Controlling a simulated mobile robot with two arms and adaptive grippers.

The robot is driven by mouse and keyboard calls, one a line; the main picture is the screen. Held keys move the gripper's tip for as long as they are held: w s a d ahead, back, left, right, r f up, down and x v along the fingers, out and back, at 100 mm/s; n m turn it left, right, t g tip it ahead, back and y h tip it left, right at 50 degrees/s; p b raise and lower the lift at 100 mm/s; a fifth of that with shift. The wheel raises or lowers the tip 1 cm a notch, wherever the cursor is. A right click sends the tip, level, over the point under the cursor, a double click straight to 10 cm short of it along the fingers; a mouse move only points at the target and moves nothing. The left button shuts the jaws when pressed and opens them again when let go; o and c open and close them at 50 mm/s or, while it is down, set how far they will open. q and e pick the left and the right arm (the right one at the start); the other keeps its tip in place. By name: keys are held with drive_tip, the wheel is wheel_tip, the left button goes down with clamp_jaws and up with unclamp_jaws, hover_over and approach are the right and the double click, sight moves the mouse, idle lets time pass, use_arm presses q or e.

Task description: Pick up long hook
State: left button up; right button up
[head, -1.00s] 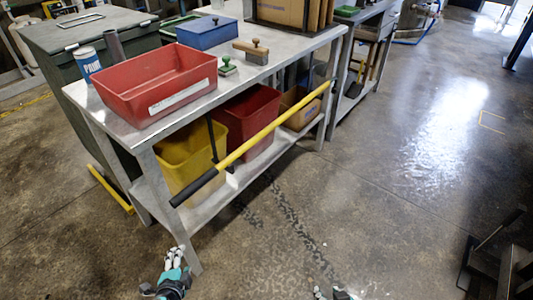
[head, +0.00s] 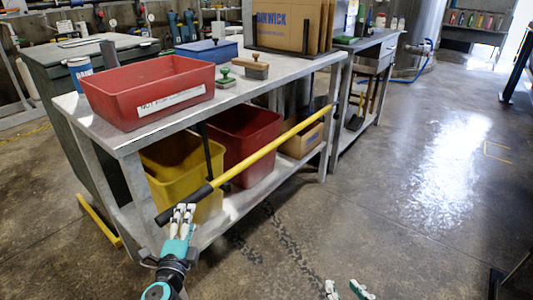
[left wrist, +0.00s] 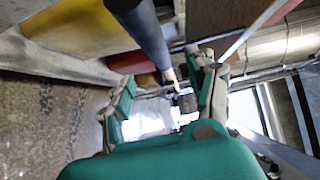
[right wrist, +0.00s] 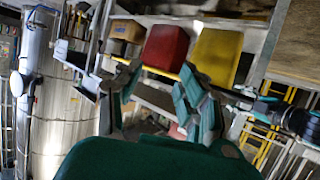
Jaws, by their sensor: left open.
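The long hook (head: 260,153) is a yellow pole with a black grip at its near-left end. It slants along the front of the metal table, its far end by the table's right front leg. My left gripper (head: 183,212) is open at the black grip, overlapping it in the head view. In the left wrist view the dark grip (left wrist: 147,38) runs down toward the space between the open fingers; I cannot tell whether they touch it. My right gripper (head: 346,288) is open and empty, low in front of the table; its spread fingers show in the right wrist view (right wrist: 155,85).
The floor (head: 400,200) to the right is clear.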

sight(194, 197)
use_arm(q)
drive_tip(key=w+b, duration=0.1)
drive_tip(key=w, duration=0.6)
drive_tip(key=shift+w+f+b, duration=0.1)
drive_tip(key=shift+w+b, duration=0.2)
drive_tip(key=shift+w, duration=0.35)
use_arm(e)
wheel_tip(194, 197, up, 7)
drive_tip(key=w+a+t+y, duration=0.1)
drive_tip(key=w+t, duration=0.1)
drive_tip(key=t, duration=0.2)
drive_tip(key=shift+a, duration=0.3)
use_arm(q)
drive_tip(key=shift+c, duration=0.2)
drive_tip(key=c, duration=1.1)
clamp_jaws()
